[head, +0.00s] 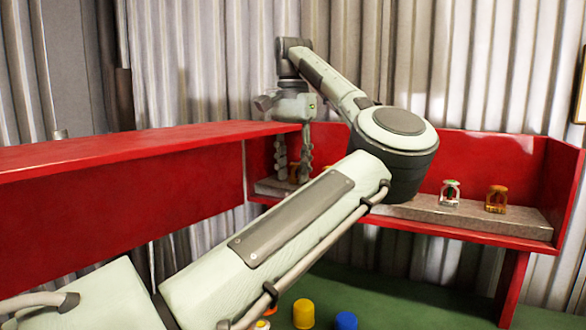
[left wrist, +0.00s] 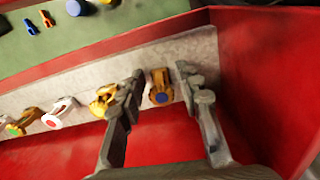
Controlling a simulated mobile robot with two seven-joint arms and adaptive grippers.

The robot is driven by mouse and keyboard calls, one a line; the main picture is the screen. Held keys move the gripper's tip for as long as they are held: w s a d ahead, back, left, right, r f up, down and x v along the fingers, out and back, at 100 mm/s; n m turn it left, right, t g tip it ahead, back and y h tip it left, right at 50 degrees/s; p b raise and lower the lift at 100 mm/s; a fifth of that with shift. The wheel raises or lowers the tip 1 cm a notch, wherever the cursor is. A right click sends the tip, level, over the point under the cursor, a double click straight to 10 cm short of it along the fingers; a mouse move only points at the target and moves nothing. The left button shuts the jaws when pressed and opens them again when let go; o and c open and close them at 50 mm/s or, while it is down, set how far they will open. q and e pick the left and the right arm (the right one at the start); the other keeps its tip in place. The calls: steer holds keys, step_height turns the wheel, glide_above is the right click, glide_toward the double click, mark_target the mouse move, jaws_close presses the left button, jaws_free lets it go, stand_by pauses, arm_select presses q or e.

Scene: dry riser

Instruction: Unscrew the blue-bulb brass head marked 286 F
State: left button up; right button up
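The blue-bulb brass head (left wrist: 160,96) stands on the pale ledge in the left wrist view, its blue centre facing the camera. No 286 F marking is readable. My left gripper (left wrist: 161,74) is open, with one finger on each side of this head and a visible gap to each. In the head view my left gripper (head: 293,160) points down at the ledge's far left end, and brass parts show only in part between and beside its fingers. A second brass head with a yellow-orange bulb (left wrist: 103,100) sits just outside the left finger. My right gripper is in neither view.
A white-framed head with a red bulb (left wrist: 62,113) and a green-bulb head (left wrist: 26,121) stand further left. Red shelf walls (left wrist: 262,70) close in beside the gripper. Yellow (head: 303,313) and blue (head: 346,321) caps lie on the green surface below.

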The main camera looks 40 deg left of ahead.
arm_select(q)
steer(key=shift+o, duration=0.9)
steer(key=m, duration=0.4)
steer(key=shift+a, duration=0.15)
steer(key=m, duration=0.5)
steer(key=shift+w+a, duration=0.1)
steer(key=shift+a, duration=0.15)
steer(key=m, duration=0.4)
steer(key=shift+w+a, duration=0.15)
steer(key=m, duration=0.4)
steer(key=shift+w+a, duration=0.1)
steer(key=shift+w, duration=0.05)
